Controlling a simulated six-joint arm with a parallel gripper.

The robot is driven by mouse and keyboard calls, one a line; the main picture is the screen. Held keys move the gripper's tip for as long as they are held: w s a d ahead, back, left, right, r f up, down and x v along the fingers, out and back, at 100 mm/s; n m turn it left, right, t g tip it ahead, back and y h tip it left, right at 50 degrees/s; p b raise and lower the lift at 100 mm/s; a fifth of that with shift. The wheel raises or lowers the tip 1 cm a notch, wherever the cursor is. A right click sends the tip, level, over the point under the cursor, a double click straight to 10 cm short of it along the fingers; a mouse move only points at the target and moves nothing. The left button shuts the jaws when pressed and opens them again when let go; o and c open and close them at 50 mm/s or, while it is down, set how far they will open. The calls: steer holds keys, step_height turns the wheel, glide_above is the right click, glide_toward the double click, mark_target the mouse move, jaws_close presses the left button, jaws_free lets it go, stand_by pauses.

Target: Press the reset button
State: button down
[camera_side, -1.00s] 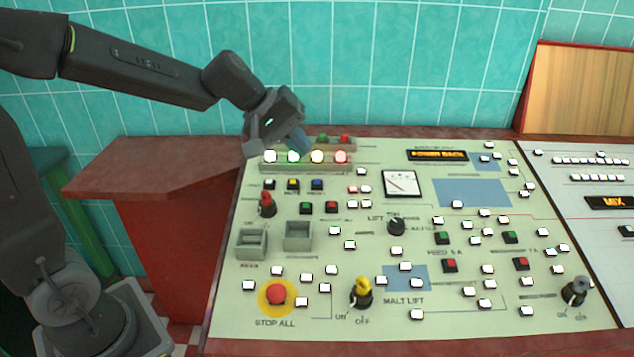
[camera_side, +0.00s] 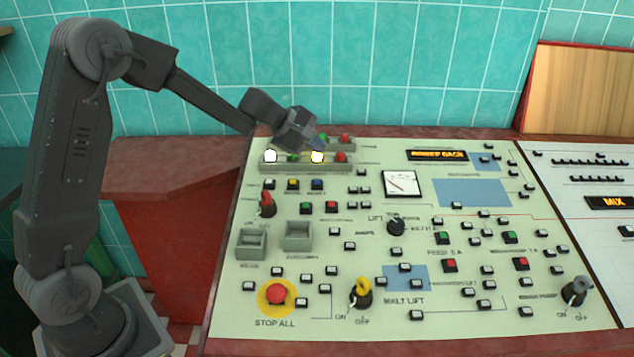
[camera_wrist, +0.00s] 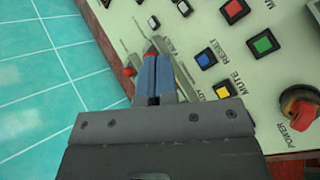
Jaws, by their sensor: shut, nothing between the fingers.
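The blue button (camera_side: 317,184), with a label below it that seems to read RESET, sits in the upper left of the sloping panel. It also shows in the wrist view (camera_wrist: 206,57), right of my fingers. My gripper (camera_side: 319,144) is shut and empty, with blue-grey fingers pressed together, over the lamp strips behind the buttons. In the wrist view my fingertips (camera_wrist: 151,56) lie in front of a red lamp and hide part of the strip. My gripper is apart from the blue button; I cannot tell whether it touches a lamp.
A yellow button (camera_side: 293,184) marked MUTE is just left of the blue one. A red power knob (camera_side: 267,204) stands up at the panel's left. Green (camera_side: 306,208) and red (camera_side: 331,207) buttons lie in front. The tiled wall (camera_side: 400,70) rises behind.

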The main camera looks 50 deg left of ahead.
mark_target(316, 185)
steer(key=shift+w+a+f, duration=0.2)
steer(key=shift+f, duration=1.25)
steer(key=shift+w+a+f, duration=0.2)
steer(key=shift+f, duration=1.2)
steer(key=shift+w+a+f, duration=0.2)
steer(key=shift+f, duration=1.25)
steer(key=shift+f, duration=0.1)
steer(key=shift+f, duration=0.3)
steer(key=shift+w+a+f, duration=0.1)
steer(key=shift+f, duration=0.25)
steer(key=shift+r, duration=0.75)
steer(key=shift+r, duration=0.1)
steer(key=shift+s+d+r, duration=0.15)
steer(key=shift+r, duration=0.65)
steer(key=shift+s+d+r, duration=0.15)
steer(key=shift+s+r, duration=0.05)
steer(key=shift+r, duration=0.6)
steer(key=shift+s+d+r, duration=0.15)
steer(key=shift+r, duration=0.65)
